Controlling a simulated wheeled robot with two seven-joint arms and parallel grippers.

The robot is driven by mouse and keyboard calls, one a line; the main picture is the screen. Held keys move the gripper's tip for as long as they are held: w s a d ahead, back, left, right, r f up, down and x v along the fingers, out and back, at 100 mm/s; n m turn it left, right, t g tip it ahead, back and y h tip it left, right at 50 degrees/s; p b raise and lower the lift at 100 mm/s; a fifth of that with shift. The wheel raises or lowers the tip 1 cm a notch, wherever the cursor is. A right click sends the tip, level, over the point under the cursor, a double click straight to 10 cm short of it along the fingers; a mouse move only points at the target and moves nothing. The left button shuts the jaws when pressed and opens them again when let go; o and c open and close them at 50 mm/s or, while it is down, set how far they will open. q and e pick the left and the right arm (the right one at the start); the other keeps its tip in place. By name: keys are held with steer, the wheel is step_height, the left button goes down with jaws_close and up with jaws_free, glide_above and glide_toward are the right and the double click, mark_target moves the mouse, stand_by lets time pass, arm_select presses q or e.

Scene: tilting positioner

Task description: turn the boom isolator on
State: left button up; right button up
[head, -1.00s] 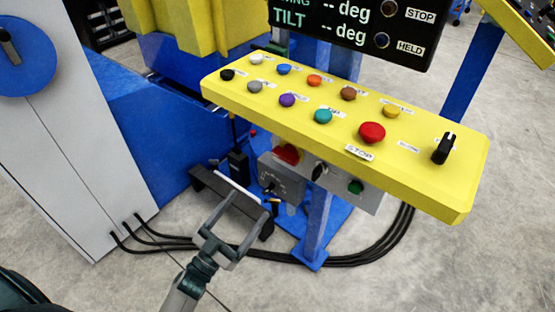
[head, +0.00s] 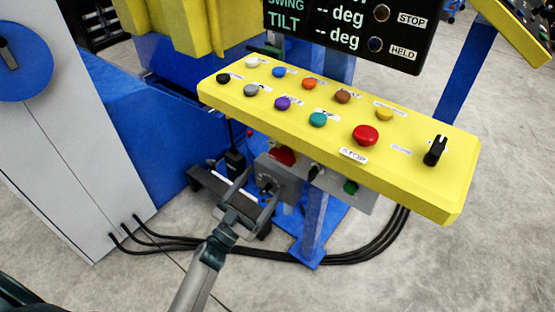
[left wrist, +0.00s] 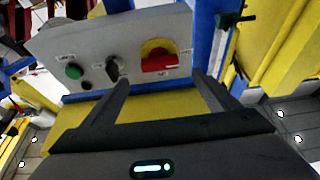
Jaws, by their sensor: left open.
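A red rotary handle on a yellow plate (left wrist: 158,63) sits on a grey panel in the left wrist view; it looks like the isolator, but its label is unreadable. In the head view the red handle (head: 283,156) is partly hidden under the yellow console. My left gripper (head: 262,184) is open and empty, below and left of the handle in that view. In the left wrist view its fingertips (left wrist: 165,84) point toward the panel, with the handle just beyond the gap between them. No contact shows. My right gripper is out of view.
A black switch (left wrist: 112,68) and a green button (left wrist: 74,71) share the panel. The yellow console (head: 440,195) with several coloured buttons overhangs it. Black cables (head: 350,255) run along the floor.

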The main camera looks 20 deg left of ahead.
mark_target(279, 160)
arm_select(q)
steer(key=p+x, duration=0.1)
steer(key=x, duration=0.7)
steer(key=shift+w+r, duration=0.1)
steer(key=shift+w, duration=0.05)
steer(key=c, duration=1.1)
